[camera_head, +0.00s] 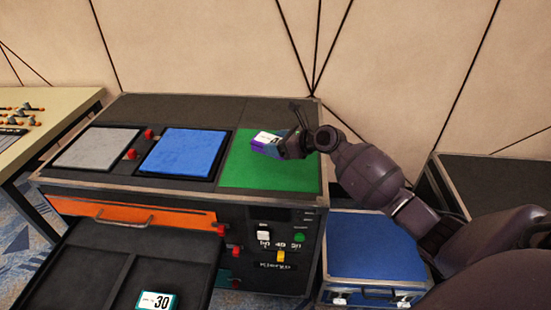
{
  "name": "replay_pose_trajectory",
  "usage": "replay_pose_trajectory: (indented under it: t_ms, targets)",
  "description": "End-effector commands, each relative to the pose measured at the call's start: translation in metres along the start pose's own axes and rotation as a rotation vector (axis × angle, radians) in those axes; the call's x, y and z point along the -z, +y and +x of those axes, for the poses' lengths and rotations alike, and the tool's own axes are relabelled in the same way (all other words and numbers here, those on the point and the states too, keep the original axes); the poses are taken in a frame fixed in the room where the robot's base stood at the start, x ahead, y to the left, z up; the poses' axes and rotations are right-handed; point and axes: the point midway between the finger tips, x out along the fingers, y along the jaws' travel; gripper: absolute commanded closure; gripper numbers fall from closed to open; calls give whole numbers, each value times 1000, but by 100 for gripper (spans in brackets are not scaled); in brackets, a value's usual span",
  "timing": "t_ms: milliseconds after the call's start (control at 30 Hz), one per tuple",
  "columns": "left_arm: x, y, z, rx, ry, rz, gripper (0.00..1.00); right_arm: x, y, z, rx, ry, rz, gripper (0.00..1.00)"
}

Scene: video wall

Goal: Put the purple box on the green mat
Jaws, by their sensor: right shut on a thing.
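The purple box (264,147) has a white label on top and is over the green mat (265,177), near its upper middle. I cannot tell if the box touches the mat or hangs just above it. My right gripper (283,148) comes in from the right and is shut on the box, covering its right end. The green mat is the rightmost of three mats on the dark cabinet top. My left gripper is not in view.
A blue mat (186,152) and a grey mat (97,148) lie to the left, with red knobs between them. An open drawer (92,264) below holds a teal box labelled 30 (156,301). A blue-topped case (372,247) stands at the right.

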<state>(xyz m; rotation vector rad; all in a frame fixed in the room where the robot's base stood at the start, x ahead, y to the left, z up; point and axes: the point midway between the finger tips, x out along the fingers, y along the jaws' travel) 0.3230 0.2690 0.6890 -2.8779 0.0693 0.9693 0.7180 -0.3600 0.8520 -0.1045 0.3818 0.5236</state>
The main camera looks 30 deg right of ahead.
Motion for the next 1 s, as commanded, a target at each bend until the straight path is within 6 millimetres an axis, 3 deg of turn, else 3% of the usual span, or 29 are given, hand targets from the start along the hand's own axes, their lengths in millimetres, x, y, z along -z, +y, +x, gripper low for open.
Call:
replay_pose_trajectory:
  t_ms: [333, 767, 800, 967, 1000]
  targets:
    - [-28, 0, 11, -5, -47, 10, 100, 52, 1, 21, -3, 9, 4, 67]
    - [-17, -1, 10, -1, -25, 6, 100, 51, 0, 21, 0, 0, 1, 67]
    - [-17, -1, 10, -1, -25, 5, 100, 52, 0, 22, -1, 1, 0, 37]
    - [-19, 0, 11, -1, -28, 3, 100, 52, 0, 21, -1, 1, 0, 13]
    - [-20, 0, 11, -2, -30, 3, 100, 52, 0, 21, -1, 1, 0, 13]
